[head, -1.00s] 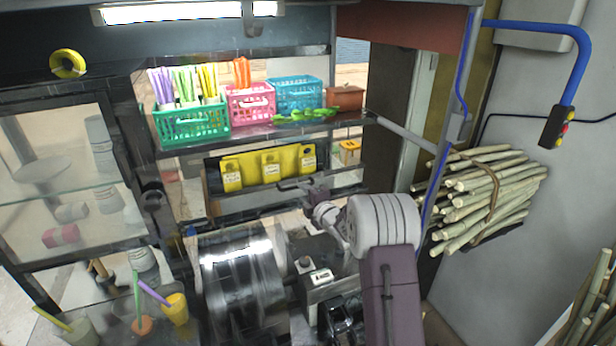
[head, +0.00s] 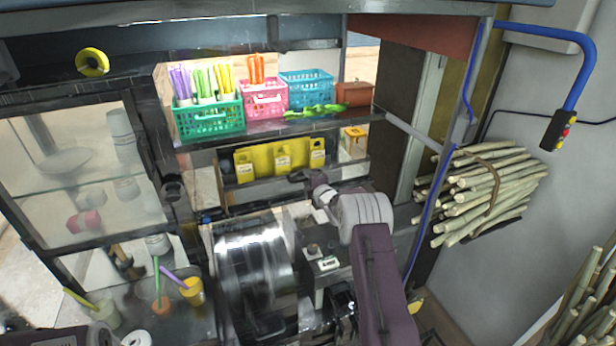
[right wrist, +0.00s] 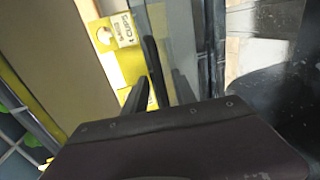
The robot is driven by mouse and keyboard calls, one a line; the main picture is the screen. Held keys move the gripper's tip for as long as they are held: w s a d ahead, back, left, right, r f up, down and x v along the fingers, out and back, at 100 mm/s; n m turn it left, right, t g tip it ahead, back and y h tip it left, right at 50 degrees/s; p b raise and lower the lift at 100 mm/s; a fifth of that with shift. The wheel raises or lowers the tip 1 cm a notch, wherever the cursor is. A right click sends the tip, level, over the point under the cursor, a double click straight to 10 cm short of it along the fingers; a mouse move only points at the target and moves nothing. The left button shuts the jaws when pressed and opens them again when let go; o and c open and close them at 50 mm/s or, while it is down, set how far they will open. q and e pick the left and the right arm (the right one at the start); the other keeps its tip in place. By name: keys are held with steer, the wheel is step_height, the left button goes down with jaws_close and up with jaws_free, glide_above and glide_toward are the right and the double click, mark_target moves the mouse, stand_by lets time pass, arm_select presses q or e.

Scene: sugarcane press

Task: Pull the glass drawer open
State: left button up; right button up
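The glass drawer (head: 340,170) appears to be the clear-fronted compartment under the basket shelf, with yellow packs (head: 283,161) inside. In the right wrist view, a glass pane (right wrist: 172,45) stands beside a yellow pack (right wrist: 122,42). My right gripper (head: 298,176) is at the front of this compartment, near its lower edge. In the right wrist view its two dark fingers (right wrist: 163,80) are apart, with the pane's lower end seen between them. Contact cannot be told. A part of my left arm shows at the bottom left of the head view; its gripper is not seen.
The shelf above holds green (head: 208,119), pink (head: 264,99) and blue baskets (head: 305,90). A shiny metal drum (head: 250,265) lies below the compartment. A glass cabinet (head: 75,185) with cups stands at left. A cane bundle (head: 485,190) hangs at right.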

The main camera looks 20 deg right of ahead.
steer(key=shift+d+f, duration=0.1)
steer(key=shift+d, duration=0.2)
steer(key=c, duration=0.4)
jaws_close()
steer(key=shift+f, duration=0.1)
stand_by(0.6)
